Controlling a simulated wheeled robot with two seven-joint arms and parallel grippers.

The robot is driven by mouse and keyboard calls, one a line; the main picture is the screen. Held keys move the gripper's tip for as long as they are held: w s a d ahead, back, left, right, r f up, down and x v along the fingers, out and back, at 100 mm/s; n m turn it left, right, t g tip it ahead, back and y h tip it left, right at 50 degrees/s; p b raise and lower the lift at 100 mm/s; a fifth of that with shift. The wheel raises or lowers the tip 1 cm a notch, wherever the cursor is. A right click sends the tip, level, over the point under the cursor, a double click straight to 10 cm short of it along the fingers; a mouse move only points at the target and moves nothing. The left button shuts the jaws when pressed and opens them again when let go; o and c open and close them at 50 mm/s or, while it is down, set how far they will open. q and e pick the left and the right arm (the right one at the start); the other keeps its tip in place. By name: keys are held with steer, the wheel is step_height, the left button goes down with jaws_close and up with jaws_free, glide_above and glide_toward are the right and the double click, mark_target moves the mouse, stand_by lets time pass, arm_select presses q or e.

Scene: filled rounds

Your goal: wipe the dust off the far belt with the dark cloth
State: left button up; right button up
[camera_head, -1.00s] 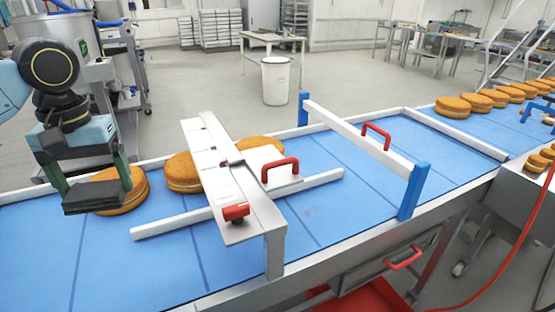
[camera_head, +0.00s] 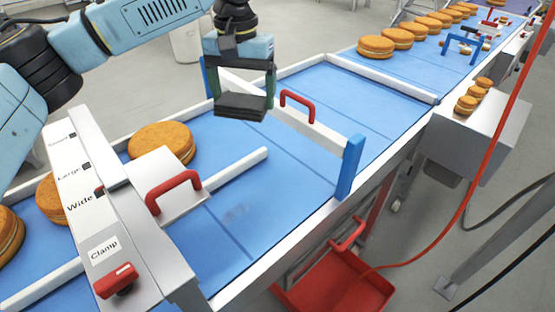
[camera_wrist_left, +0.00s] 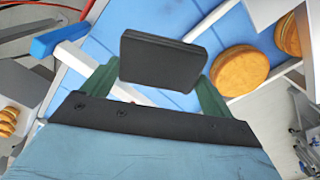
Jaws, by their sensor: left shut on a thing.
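The dark cloth (camera_head: 242,107) is a flat, dark grey pad. My left gripper (camera_head: 243,92) is shut on it and holds it above the blue belt (camera_head: 300,165), close to the left part of the white bar. The cloth also shows in the left wrist view (camera_wrist_left: 162,62), between the green fingers of my left gripper (camera_wrist_left: 158,82). A faint grey dust smudge (camera_head: 236,214) lies on the belt, below and apart from the cloth in the picture. More blue belt (camera_head: 385,85) stretches beyond the bar. My right gripper is out of view.
A white bar (camera_head: 325,137) with a red handle and blue posts (camera_head: 350,168) spans the belt. A guide frame marked Clamp (camera_head: 115,215) with a red handle (camera_head: 172,190) stands at left. Cakes (camera_head: 160,143) sit beside it; several more (camera_head: 376,47) line the far end.

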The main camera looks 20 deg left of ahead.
arm_select(q)
steer(key=w+d+f+n+p, duration=0.1)
steer(key=f+p, duration=0.1)
steer(key=p, duration=0.1)
steer(key=shift+w+d, duration=0.1)
steer(key=shift+w, duration=0.1)
step_height(320, 180, down, 6)
steer(key=n+p, duration=0.4)
steer(key=p, duration=0.2)
steer(key=n+p, duration=0.7)
steer(key=p, duration=0.1)
glide_toward(241, 210)
step_height(241, 210, down, 4)
steer(key=b, duration=0.7)
steer(key=shift+f, duration=0.1)
steer(key=shift+f+b, duration=0.3)
steer(key=shift+f, duration=0.7)
